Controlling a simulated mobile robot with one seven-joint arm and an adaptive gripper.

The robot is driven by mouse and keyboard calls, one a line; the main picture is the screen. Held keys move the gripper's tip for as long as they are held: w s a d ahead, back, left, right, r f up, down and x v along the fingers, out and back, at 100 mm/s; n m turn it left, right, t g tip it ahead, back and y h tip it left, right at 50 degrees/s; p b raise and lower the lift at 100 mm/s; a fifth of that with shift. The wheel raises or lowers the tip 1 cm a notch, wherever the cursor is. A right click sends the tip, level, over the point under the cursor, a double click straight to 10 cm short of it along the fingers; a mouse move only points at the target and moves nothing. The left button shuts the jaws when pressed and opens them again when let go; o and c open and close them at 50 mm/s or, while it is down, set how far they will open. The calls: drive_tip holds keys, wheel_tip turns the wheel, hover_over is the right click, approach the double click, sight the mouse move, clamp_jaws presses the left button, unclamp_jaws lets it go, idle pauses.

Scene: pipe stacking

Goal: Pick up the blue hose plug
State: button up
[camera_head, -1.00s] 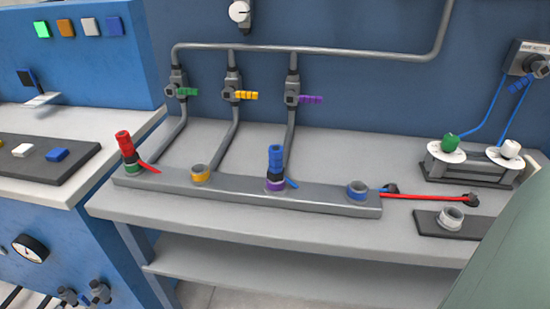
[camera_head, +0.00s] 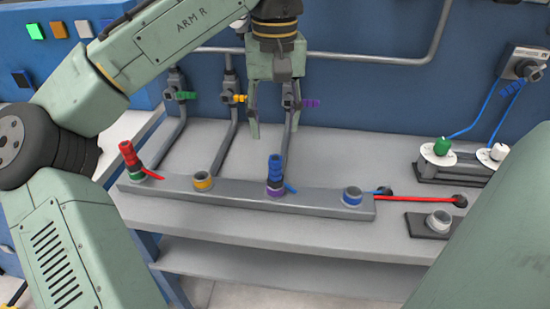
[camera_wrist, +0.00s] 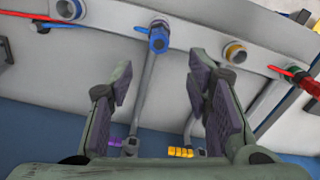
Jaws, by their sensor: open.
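The blue hose plug (camera_head: 275,168) stands upright in the purple-ringed socket (camera_head: 274,192) of the grey manifold bar (camera_head: 238,195). A short blue hose end sticks out at its lower right. In the wrist view the blue plug (camera_wrist: 158,39) is seen from above, near the top centre. My gripper (camera_head: 273,134) points down behind and above the plug in the head view. Its fingers are spread and empty. In the wrist view the fingertips (camera_wrist: 160,72) lie to either side of and below the plug, apart from it.
A red plug (camera_head: 129,154) stands in the green-ringed socket at the left. The yellow-ringed socket (camera_head: 203,181) and blue-ringed socket (camera_head: 352,196) are empty. Pipes with green, yellow and purple valve handles (camera_head: 311,103) rise behind the bar. A red hose (camera_head: 425,201) lies at the right.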

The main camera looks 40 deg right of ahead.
sight(276, 158)
wheel_tip(276, 158, down, 4)
drive_tip(key=shift+f, duration=0.1)
drive_tip(key=shift+s+a+f+p, duration=0.1)
drive_tip(key=shift+s+f+p, duration=0.1)
drive_tip(key=shift+f, duration=1.25)
drive_tip(key=shift+s+a+f+p, duration=0.1)
drive_tip(key=shift+s+f+p, duration=0.05)
drive_tip(key=shift+f, duration=1.25)
drive_tip(key=shift+c, duration=0.5)
clamp_jaws()
